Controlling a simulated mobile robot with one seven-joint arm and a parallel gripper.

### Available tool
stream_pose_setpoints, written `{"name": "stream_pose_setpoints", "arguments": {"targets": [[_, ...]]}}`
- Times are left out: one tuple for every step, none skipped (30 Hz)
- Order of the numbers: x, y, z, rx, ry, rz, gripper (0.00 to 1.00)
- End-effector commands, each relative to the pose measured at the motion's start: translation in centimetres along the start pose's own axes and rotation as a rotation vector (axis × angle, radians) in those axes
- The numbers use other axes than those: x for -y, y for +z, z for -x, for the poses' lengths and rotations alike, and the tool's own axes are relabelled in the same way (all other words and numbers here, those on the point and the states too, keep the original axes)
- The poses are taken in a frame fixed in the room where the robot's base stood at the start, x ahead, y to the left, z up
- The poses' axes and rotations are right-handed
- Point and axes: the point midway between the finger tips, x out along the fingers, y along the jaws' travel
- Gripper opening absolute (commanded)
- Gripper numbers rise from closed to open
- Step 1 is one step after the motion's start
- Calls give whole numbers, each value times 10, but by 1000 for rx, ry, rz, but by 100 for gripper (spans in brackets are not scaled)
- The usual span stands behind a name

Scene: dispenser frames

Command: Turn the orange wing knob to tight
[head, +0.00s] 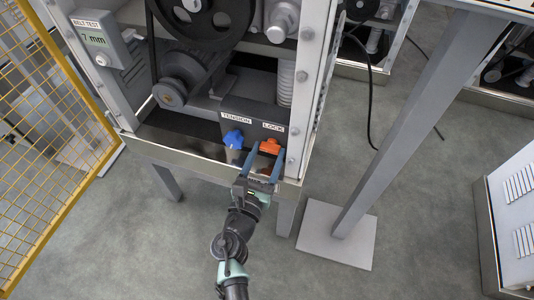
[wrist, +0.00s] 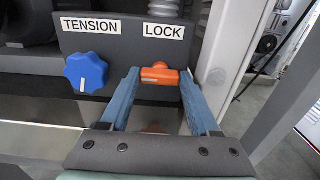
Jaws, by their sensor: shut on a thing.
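The orange wing knob (head: 270,146) sits under the LOCK label on a dark grey panel (head: 252,113) of the dispenser frame. In the wrist view the wing knob (wrist: 160,73) has its wings lying roughly level. My gripper (head: 264,152) reaches up to the knob from the front, and in the wrist view my gripper (wrist: 158,78) has one blue finger at each end of the wings. It is shut on the knob. The fingertips partly hide the wing ends. No mark showing tight or loose can be read.
A blue lobed knob (wrist: 86,71) is left of the orange knob, under the TENSION label; it also shows in the head view (head: 233,139). A pale upright post (wrist: 222,60) stands close on the right. A metal ledge (head: 205,155) runs below the knobs. A yellow mesh guard (head: 50,110) is at left.

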Motion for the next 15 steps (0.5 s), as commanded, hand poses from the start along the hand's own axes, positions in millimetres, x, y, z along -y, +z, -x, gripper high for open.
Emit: {"name": "stream_pose_setpoints", "arguments": {"targets": [[0, 0, 0, 0, -1, 0, 8], [0, 0, 0, 0, -1, 0, 7], [0, 0, 0, 0, -1, 0, 7], [0, 0, 0, 0, -1, -1, 7], [0, 0, 0, 0, -1, -3, 7], [0, 0, 0, 0, -1, -7, 7], [0, 0, 0, 1, -1, -11, 7], [0, -1, 0, 1, -1, -17, 7], [0, -1, 0, 1, -1, -27, 7], [0, -1, 0, 1, -1, -36, 7], [0, -1, 0, 2, -1, -46, 7], [0, -1, 0, 2, -1, -63, 7], [1, -1, 0, 2, -2, -79, 7], [1, -1, 0, 2, -2, -96, 7], [1, -2, 0, 1, -2, -120, 7]]}}
